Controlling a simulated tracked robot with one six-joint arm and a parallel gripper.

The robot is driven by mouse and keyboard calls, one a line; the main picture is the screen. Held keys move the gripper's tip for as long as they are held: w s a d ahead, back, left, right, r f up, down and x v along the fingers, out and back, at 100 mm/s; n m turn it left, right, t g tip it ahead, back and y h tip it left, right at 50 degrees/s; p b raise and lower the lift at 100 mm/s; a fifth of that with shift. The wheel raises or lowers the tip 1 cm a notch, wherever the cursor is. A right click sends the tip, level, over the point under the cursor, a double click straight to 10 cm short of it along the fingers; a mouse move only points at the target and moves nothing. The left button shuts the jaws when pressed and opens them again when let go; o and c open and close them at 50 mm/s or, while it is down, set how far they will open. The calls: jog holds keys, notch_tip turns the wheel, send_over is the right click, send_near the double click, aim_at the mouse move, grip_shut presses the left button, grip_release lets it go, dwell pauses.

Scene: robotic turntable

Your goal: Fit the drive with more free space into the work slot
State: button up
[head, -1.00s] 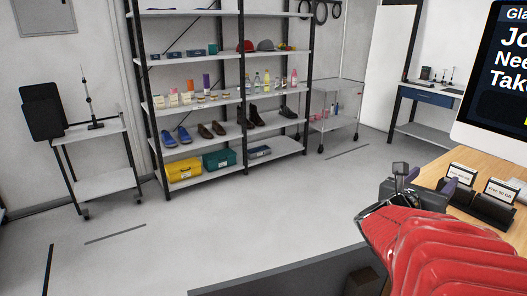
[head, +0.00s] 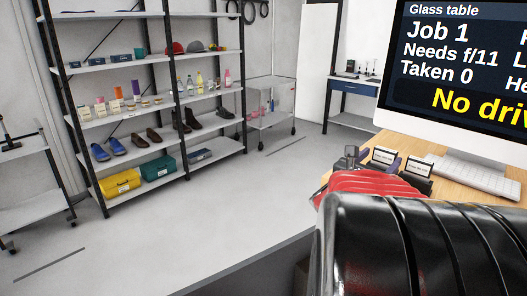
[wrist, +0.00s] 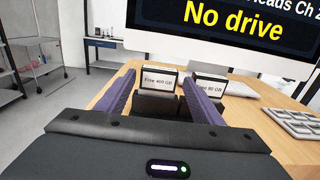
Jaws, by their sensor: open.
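Two drives stand side by side in dark holders on the wooden desk (head: 440,150). In the wrist view the left drive (wrist: 159,81) has a white label that appears to read "Free 400 GB". The right drive (wrist: 209,87) appears to read "Free 80 GB". Both also show in the head view, left (head: 384,156) and right (head: 418,167). My gripper (wrist: 160,82) is open and empty, its purple fingers framing the left drive in the picture; the depth gap is unclear. The right drive lies beyond the right finger. I cannot make out the work slot.
A monitor (head: 455,65) behind the drives reads "Job 1", "Needs f/11", "Taken 0" and a cut-off "No driv". A keyboard (head: 475,175) lies to the right. Shelves (head: 150,110) and a cart (head: 268,105) stand across open floor (head: 140,235).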

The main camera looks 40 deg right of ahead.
aim_at(385, 154)
jog(key=shift+w+d, duration=0.15)
jog(key=shift+d, duration=0.85)
jog(key=shift+w+d, duration=0.15)
jog(key=shift+d, duration=0.85)
jog(key=shift+w+d+f, duration=0.1)
jog(key=shift+w+d, duration=0.15)
jog(key=shift+d, duration=1.05)
jog(key=shift+w+d, duration=0.2)
jog(key=shift+d, duration=1.05)
jog(key=shift+c, duration=0.4)
jog(key=c, duration=0.8)
